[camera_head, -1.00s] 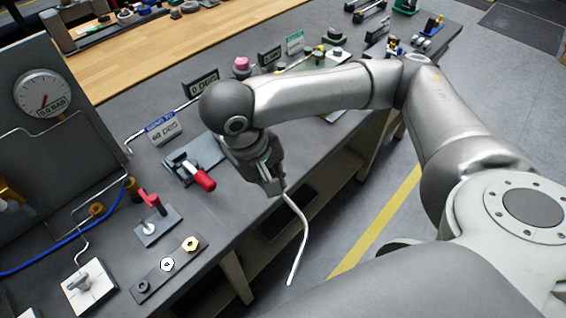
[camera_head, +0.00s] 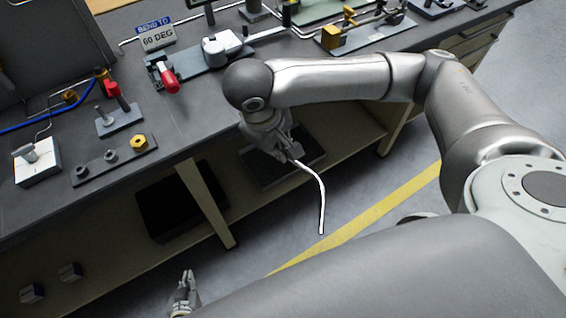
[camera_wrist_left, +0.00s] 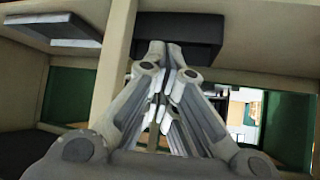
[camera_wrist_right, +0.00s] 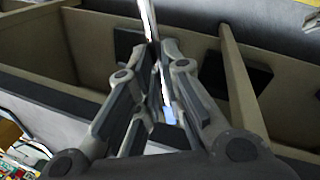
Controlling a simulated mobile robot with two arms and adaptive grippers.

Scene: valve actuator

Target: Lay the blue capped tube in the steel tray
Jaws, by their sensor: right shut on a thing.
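My right gripper (camera_head: 285,150) is shut on a thin, pale, curved tube (camera_head: 318,190), in front of the workbench's edge. The tube bends down to the right, its free end over the floor. It also rises from between the fingertips in the right wrist view (camera_wrist_right: 149,20). I cannot make out a blue cap on it; the gripped end is hidden by the fingers. My left gripper (camera_head: 186,284) is low in front of the bench, with its fingers together and nothing seen between them; the left wrist view shows it too (camera_wrist_left: 166,50). I cannot identify a steel tray.
Dark boxes (camera_head: 170,205) sit on the lower shelf. Open floor lies in front.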

